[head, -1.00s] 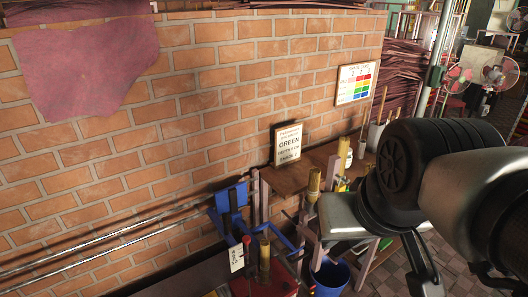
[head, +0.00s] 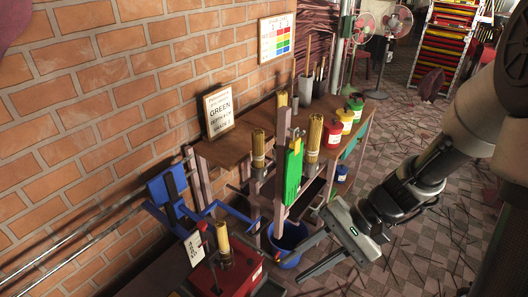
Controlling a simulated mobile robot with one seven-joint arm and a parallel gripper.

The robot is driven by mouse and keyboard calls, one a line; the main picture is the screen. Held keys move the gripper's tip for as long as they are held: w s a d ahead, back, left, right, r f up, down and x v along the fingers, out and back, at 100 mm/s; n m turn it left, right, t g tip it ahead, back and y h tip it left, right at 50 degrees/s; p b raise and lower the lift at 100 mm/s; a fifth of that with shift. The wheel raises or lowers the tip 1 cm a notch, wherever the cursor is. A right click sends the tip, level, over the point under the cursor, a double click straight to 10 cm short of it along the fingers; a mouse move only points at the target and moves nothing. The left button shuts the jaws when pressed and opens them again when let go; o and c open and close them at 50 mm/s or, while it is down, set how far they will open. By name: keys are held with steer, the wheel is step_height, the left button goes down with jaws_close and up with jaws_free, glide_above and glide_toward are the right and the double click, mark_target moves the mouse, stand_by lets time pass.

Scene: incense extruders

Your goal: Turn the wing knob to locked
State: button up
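I cannot clearly make out the wing knob in the head view. The nearest extruder has a red box (head: 228,275) with an upright yellow cylinder (head: 223,238). A white tag (head: 194,249) with dark lettering too small to read stands beside it. A blue bracket (head: 170,187) with blue arms is behind the box. My gripper (head: 290,272) is at lower centre, right of the red box and in front of the blue bucket (head: 288,238). Its two fingers are apart with nothing visible between them.
A green panel (head: 293,172) hangs on an upright post. Metal rails run along the wall. Tiled floor at right is mostly open.

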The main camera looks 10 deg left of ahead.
steer(key=w+a+f+m+t+y+b, duration=0.1)
steer(key=w+a+f+m+y+b, duration=0.15)
steer(key=f, duration=0.45)
steer(key=w+a+f+m+t+y+b, duration=0.1)
steer(key=a+f+m+y+b, duration=0.2)
steer(key=f, duration=0.5)
steer(key=m+t+y+b, duration=0.2)
steer(key=m+t+b, duration=0.3)
steer(key=m+t, duration=0.65)
glide_toward(223, 266)
steer(key=shift+m+g+h, duration=0.25)
steer(key=shift+m+g, duration=0.45)
steer(key=shift+g, duration=0.15)
steer(key=b+x, duration=0.1)
steer(key=x, duration=0.1)
steer(key=r+b+x, duration=0.1)
steer(key=x, duration=0.2)
steer(key=b+x, duration=0.1)
steer(key=x, duration=0.2)
steer(key=shift+w+d+r, duration=0.1)
steer(key=shift+w+r, duration=0.05)
steer(key=shift+w, duration=0.1)
jaws_close()
